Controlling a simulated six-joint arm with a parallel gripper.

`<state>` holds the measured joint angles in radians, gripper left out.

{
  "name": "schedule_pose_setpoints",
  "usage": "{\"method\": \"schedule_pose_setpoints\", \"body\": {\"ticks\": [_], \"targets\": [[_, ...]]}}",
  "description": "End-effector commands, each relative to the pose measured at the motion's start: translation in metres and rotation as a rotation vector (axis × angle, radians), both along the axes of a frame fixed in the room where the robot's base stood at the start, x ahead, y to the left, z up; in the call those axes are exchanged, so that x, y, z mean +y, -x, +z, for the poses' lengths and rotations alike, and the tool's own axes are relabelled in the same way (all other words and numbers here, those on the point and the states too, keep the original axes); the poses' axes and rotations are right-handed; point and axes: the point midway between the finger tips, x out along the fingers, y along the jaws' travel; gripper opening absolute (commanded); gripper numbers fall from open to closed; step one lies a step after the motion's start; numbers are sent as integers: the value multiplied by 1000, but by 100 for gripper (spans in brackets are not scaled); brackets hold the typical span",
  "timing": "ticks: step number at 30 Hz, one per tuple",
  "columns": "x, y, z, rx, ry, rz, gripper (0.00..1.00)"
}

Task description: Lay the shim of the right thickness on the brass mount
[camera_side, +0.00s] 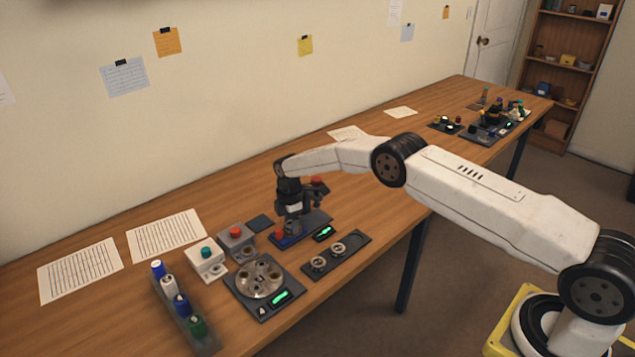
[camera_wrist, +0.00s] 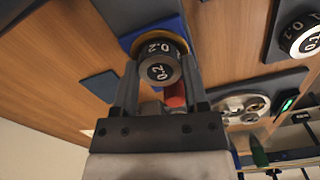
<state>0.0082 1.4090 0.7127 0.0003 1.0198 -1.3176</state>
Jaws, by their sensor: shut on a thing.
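My gripper (camera_wrist: 160,68) is shut on a grey round shim (camera_wrist: 158,72) with a dark label that seems to read 0.2. The brass mount (camera_wrist: 183,24) shows as a gold rim just beyond the shim, on a blue patch. The shim looks lined up over the mount, but I cannot tell whether they touch. In the side view my gripper (camera_side: 292,224) is low over the dark station plate (camera_side: 316,222), and hides the mount and shim. Two other shims, a near one (camera_side: 318,264) and a far one (camera_side: 338,248), sit in the dark tray (camera_side: 351,254).
A red knob (camera_side: 279,234) stands close beside my gripper. A round metal carousel (camera_side: 260,279), a box with a red button (camera_side: 236,236), a white box with a teal button (camera_side: 206,261) and a rack of bottles (camera_side: 201,337) stand to the left.

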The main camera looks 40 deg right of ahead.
Motion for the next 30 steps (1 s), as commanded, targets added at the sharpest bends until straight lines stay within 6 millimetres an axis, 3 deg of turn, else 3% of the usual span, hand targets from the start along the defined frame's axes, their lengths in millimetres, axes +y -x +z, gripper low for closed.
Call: {"method": "schedule_pose_setpoints", "body": {"ticks": [16,17,20,30], "targets": [[0,0,-4,-1,0,0,5],[0,0,-4,-1,0,0,63],[0,0,-4,-1,0,0,95],[0,0,-4,0,0,0,100]]}}
